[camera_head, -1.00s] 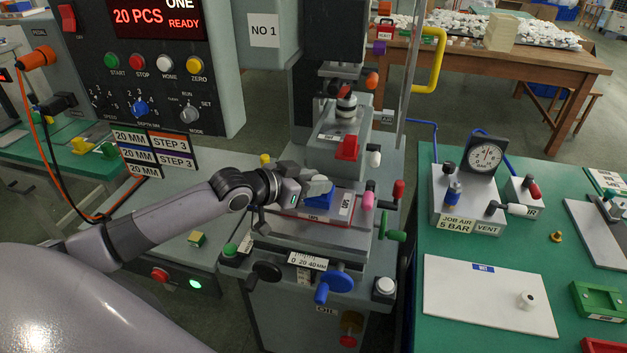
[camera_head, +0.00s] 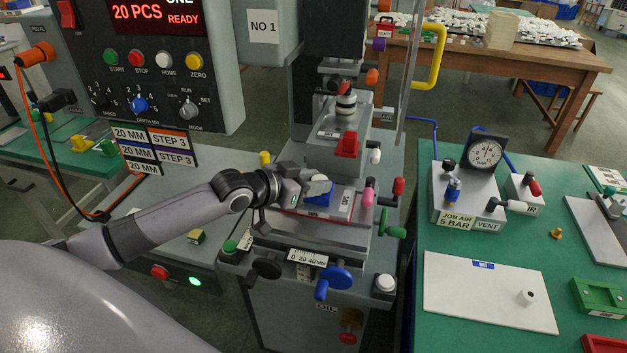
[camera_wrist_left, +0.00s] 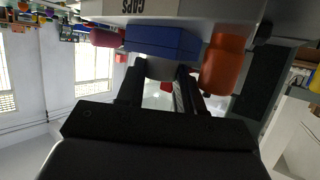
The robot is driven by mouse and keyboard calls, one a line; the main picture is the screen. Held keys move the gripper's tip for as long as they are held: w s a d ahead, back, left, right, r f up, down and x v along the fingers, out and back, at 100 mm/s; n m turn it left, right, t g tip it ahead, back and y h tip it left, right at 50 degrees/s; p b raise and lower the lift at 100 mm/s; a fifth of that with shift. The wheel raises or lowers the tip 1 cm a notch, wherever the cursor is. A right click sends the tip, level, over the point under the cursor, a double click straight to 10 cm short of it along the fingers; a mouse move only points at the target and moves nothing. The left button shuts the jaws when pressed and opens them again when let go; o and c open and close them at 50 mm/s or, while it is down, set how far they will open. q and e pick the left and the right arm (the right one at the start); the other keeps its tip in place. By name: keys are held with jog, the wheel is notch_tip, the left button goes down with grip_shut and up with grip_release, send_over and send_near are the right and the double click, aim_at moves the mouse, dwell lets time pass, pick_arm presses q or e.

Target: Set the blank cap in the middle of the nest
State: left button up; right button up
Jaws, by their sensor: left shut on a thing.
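The pale grey-white cap (camera_wrist_left: 160,68) is between the two dark fingertips of my left gripper (camera_wrist_left: 159,76) in the left wrist view. The gripper is shut on it. The cap's far end meets the face of the blue nest block (camera_wrist_left: 163,41); I cannot tell whether it is fully seated or centred. In the head view my left gripper (camera_head: 304,189) reaches in from the left over the blue nest block (camera_head: 320,201), on the plate labelled CAPS. The gripper hides the cap and much of the nest there. My right gripper is not in view.
A pink knob (camera_head: 367,196), a red-tipped lever (camera_head: 397,187) and a green handle (camera_head: 390,225) crowd the nest's right side. The red pad-head part (camera_head: 347,146) stands behind it. A white mat (camera_head: 460,300) with a small white cap (camera_head: 527,297) lies on the green bench.

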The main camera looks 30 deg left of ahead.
pick_arm(q)
jog(key=shift+s+f, duration=0.25)
jog(key=shift+f, duration=0.6)
jog(key=shift+s+a+f, duration=0.1)
jog(key=shift+s+f, duration=0.1)
jog(key=shift+f, duration=0.3)
dwell(0.5)
jog(key=o, duration=1.1)
jog(key=shift+r, duration=0.15)
jog(key=shift+w+r+p, duration=0.15)
jog(key=shift+r+p, duration=0.7)
jog(key=shift+p, duration=0.35)
jog(key=shift+a+r+p, duration=0.3)
jog(key=shift+r+p, duration=0.2)
jog(key=shift+r, duration=0.45)
jog(key=shift+w+d+r, duration=0.1)
jog(key=shift+d+r, duration=0.1)
jog(key=shift+r, duration=1.15)
